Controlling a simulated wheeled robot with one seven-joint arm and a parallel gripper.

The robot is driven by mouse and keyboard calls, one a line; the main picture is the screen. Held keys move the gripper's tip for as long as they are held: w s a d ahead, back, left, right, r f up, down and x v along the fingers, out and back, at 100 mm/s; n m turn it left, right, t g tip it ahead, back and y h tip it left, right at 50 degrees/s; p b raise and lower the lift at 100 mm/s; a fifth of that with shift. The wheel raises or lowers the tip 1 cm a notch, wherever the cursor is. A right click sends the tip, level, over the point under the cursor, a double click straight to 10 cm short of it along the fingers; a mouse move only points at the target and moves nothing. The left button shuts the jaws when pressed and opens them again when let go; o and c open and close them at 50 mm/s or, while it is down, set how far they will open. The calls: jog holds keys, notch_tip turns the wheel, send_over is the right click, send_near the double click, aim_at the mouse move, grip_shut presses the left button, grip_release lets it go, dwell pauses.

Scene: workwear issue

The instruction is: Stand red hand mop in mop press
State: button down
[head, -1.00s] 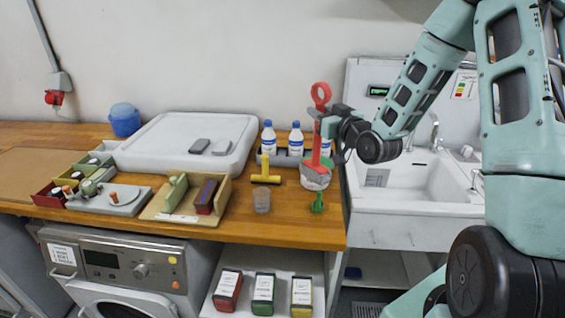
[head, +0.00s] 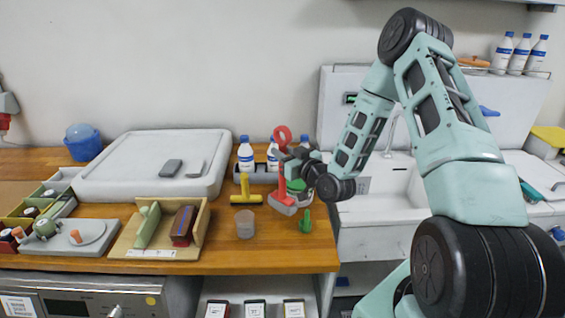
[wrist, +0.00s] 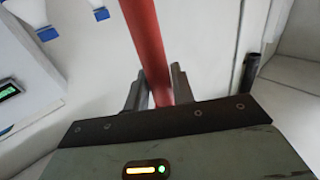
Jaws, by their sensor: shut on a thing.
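The red hand mop (head: 286,182) is upright, with a ring at the top of its handle and a wide head with a grey lower edge. My gripper (head: 293,165) is shut on its handle. In the wrist view the red handle (wrist: 150,50) passes between the two fingers of my gripper (wrist: 158,88). What looks like the mop press, a small pale grey container with green inside (head: 297,186), stands behind the mop head and is mostly hidden by it. The mop head overlaps it in the picture; I cannot tell whether it is inside or in front.
A yellow squeegee (head: 245,190), a clear cup (head: 244,224) and a small green item (head: 306,223) stand close by. White bottles (head: 245,155) are behind. A wooden tray (head: 125,238) is at left, and the sink (head: 385,188) is right of the counter edge.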

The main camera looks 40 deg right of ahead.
jog(key=shift+f+p, duration=0.6)
jog(key=shift+f, duration=1.35)
jog(key=shift+f, duration=0.2)
jog(key=c, duration=1.2)
grip_release()
jog(key=shift+c, duration=0.2)
jog(key=shift+o, duration=0.3)
jog(key=shift+r, duration=0.15)
